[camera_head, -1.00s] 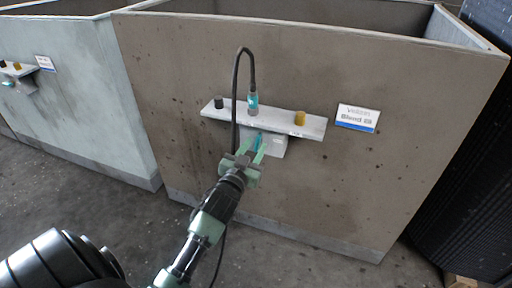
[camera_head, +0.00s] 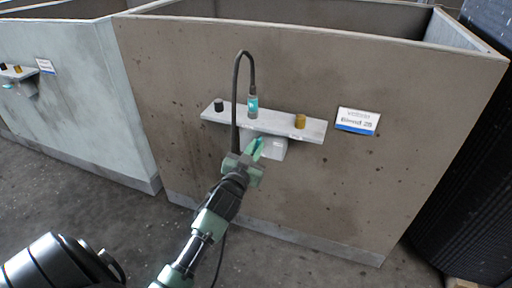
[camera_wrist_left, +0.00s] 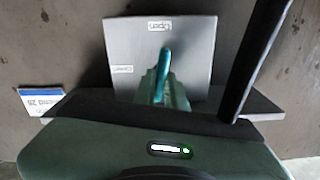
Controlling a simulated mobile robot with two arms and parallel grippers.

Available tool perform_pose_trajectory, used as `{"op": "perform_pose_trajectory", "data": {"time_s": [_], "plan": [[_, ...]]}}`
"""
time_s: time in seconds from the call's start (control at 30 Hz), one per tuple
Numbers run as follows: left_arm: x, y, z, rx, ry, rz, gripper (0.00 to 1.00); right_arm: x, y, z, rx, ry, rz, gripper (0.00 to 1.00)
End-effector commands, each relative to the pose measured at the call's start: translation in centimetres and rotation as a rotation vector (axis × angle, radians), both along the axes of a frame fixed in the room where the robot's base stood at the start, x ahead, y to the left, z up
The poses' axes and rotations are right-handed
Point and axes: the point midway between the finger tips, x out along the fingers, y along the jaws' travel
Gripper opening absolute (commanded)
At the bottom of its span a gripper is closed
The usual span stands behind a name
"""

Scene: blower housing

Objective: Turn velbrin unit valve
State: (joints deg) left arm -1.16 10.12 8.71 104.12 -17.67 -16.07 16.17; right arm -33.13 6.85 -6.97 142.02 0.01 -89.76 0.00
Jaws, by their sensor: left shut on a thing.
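The valve is a grey box (camera_head: 275,150) under a shelf on the front wall of the brown bin, with a teal handle (camera_head: 258,143). In the left wrist view the handle (camera_wrist_left: 163,62) points at the label "Open" (camera_wrist_left: 159,25) on the box (camera_wrist_left: 190,50); a second label (camera_wrist_left: 122,69), hard to read, is to its left. My left gripper (camera_head: 255,150) is shut on the teal handle, its fingers hiding the handle's near part. My right gripper is not in view.
A sign (camera_head: 357,120) is at right. A pale bin (camera_head: 90,100) with a similar shelf stands left.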

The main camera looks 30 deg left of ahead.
Motion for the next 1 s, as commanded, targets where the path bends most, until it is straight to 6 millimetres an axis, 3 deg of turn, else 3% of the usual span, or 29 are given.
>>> {"op": "perform_pose_trajectory", "data": {"time_s": [0.03, 0.4, 0.5, 0.7, 1.0], "plan": [[0.0, 0.0, 0.1, 0.017, 0.005, -0.001, 0.00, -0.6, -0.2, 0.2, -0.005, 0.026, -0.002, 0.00], [0.0, -0.2, 0.1, 0.280, 0.070, -0.002, 0.00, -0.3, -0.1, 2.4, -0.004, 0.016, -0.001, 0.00], [0.0, -0.3, 0.1, 0.374, 0.093, -0.001, 0.00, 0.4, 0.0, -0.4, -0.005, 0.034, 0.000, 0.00], [0.1, -0.4, -0.1, 0.559, 0.137, -0.001, 0.00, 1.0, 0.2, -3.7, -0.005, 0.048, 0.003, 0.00], [0.1, -0.5, -0.4, 0.839, 0.203, -0.002, 0.00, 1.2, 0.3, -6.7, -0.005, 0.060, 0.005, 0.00]]}}
